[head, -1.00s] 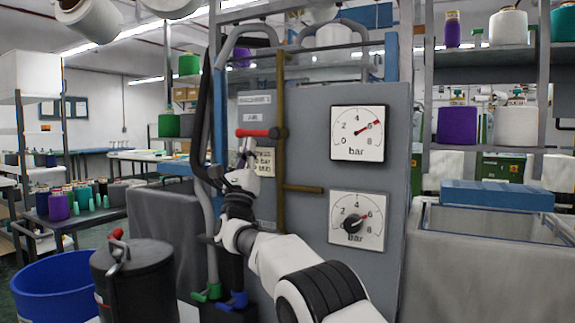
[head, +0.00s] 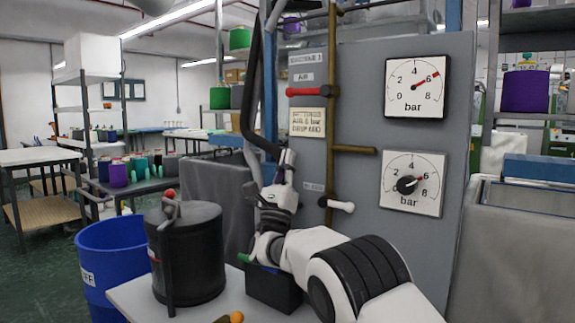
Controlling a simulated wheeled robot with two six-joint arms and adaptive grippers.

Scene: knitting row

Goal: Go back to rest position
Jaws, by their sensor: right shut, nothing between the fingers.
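My right gripper (head: 284,172) is in front of the grey panel (head: 352,85), left of its brass pipe. The fingers point up and are shut with nothing between them. A red valve handle (head: 308,92) lies level across the upper pipe, above the gripper and apart from it. A white handle (head: 340,205) sits lower on the pipe, right of the gripper. The upper gauge (head: 416,86) has its red needle near 6 bar. The lower gauge (head: 411,183) has a black knob in its middle. My left gripper is not in view.
A black canister (head: 187,255) stands on a light bench beside a blue bin (head: 107,260). A dark box (head: 274,287) sits under my right arm. A thick black hose (head: 252,85) hangs left of the panel. Open floor shows at the far left.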

